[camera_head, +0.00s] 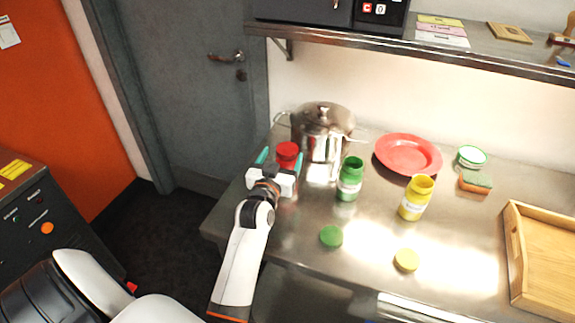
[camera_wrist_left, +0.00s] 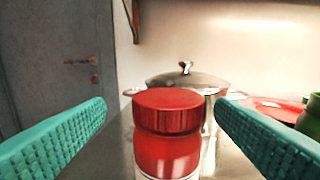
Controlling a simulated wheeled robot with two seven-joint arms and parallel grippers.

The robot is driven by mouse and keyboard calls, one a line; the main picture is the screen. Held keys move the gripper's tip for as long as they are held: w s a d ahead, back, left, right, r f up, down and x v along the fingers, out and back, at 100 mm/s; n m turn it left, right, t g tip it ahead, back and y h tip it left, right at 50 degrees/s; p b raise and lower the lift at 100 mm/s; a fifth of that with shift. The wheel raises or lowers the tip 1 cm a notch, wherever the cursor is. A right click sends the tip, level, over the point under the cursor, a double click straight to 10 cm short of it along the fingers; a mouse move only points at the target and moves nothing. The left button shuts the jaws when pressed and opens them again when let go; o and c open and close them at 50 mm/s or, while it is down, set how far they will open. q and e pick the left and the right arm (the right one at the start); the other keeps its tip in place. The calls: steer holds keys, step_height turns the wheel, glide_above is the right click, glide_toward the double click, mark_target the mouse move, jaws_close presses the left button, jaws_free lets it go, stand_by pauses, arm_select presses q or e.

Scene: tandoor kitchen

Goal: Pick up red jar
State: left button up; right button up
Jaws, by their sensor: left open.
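The red jar (camera_head: 287,154) has its red lid on and stands upright on the steel counter (camera_head: 365,270), in front of the pot. In the left wrist view the red jar (camera_wrist_left: 168,135) sits in the middle, close to the camera, with part of a white label at its lower edge. My left gripper (camera_head: 281,163) is open, its teal fingers on either side of the jar. In the left wrist view the fingers of the left gripper (camera_wrist_left: 160,125) show gaps to the jar on both sides. The jar's base is hidden. My right gripper is not in view.
A lidded steel pot (camera_head: 322,122) stands right behind the jar. An open green jar (camera_head: 350,178) and an open yellow jar (camera_head: 416,198) stand to the right, with loose lids in front. A red plate (camera_head: 408,153), a sponge (camera_head: 475,182) and a wooden tray (camera_head: 545,262) are further right.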

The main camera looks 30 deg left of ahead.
mark_target(289, 145)
arm_select(q)
steer(key=w, duration=0.1)
steer(key=w+r+p, duration=0.1)
steer(key=w, duration=0.1)
steer(key=shift+a+r+p, duration=0.15)
steer(key=shift+r+p, duration=0.15)
steer(key=shift+w+a+f, duration=0.15)
steer(key=shift+w, duration=0.3)
steer(key=shift+w+a+f, duration=0.1)
steer(key=shift+w+a, duration=0.05)
steer(key=shift+w, duration=0.3)
steer(key=shift+w+a+f, duration=0.1)
steer(key=shift+w, duration=0.1)
steer(key=shift+s, duration=0.1)
steer(key=shift+c, duration=0.7)
steer(key=c, duration=1.4)
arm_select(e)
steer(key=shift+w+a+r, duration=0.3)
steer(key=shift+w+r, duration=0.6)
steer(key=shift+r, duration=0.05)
